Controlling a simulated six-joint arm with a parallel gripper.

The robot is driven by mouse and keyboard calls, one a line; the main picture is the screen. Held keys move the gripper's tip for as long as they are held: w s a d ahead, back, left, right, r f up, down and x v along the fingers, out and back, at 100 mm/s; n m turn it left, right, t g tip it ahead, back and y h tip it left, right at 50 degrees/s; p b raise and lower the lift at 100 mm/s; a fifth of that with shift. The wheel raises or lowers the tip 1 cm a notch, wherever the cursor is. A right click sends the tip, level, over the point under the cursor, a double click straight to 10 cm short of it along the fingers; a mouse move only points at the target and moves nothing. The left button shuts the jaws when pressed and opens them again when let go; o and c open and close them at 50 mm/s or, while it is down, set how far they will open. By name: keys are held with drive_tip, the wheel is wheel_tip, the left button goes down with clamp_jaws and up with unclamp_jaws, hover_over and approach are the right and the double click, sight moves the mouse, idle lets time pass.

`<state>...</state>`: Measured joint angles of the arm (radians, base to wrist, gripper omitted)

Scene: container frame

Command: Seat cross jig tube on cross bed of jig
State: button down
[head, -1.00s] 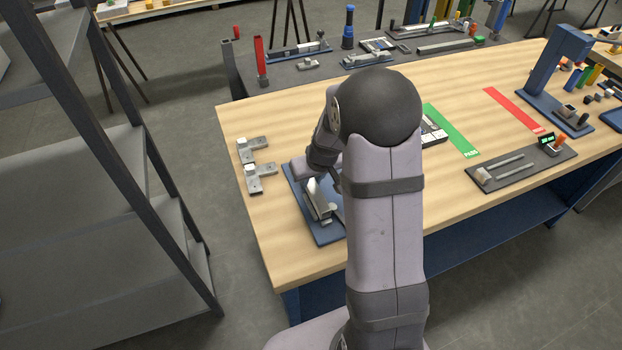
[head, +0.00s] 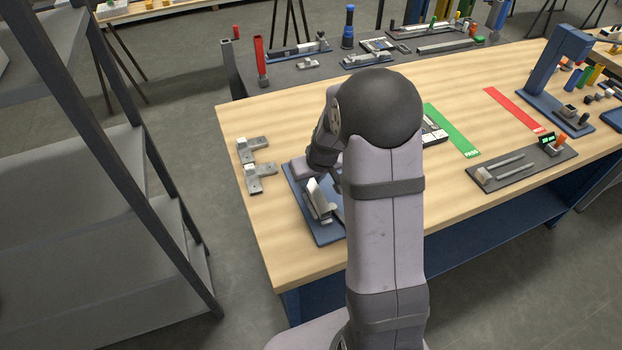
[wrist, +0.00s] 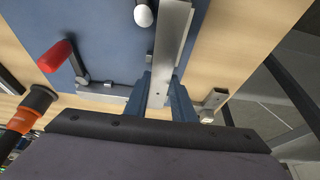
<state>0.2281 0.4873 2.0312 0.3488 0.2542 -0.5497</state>
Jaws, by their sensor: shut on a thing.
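My gripper (wrist: 160,98) is shut on a grey square metal tube (wrist: 173,35), which runs up between its two blue fingers in the wrist view. The tube is above or against the blue jig plate (wrist: 105,25); I cannot tell whether it touches the bed. A second grey metal length (wrist: 105,93) lies along the plate edge, crosswise to the held tube. In the head view the jig plate (head: 327,236) is on the bench, with pale metal parts on it. My arm hides much of the jig and the fingertips there.
A red-handled clamp (wrist: 57,57) and a white-tipped clamp (wrist: 143,15) stand close to the tube. Metal brackets (head: 260,172) lie left of the jig on the wooden bench (head: 285,120). A grey shelf rack (head: 110,180) stands off the bench's left side.

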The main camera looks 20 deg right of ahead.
drive_tip(key=shift+f+b, duration=0.85)
idle(0.4)
drive_tip(key=c, duration=0.8)
unclamp_jaws()
drive_tip(key=shift+c, duration=0.2)
drive_tip(key=shift+r, duration=0.1)
drive_tip(key=shift+r+p, duration=2.8)
drive_tip(key=shift+r, duration=0.65)
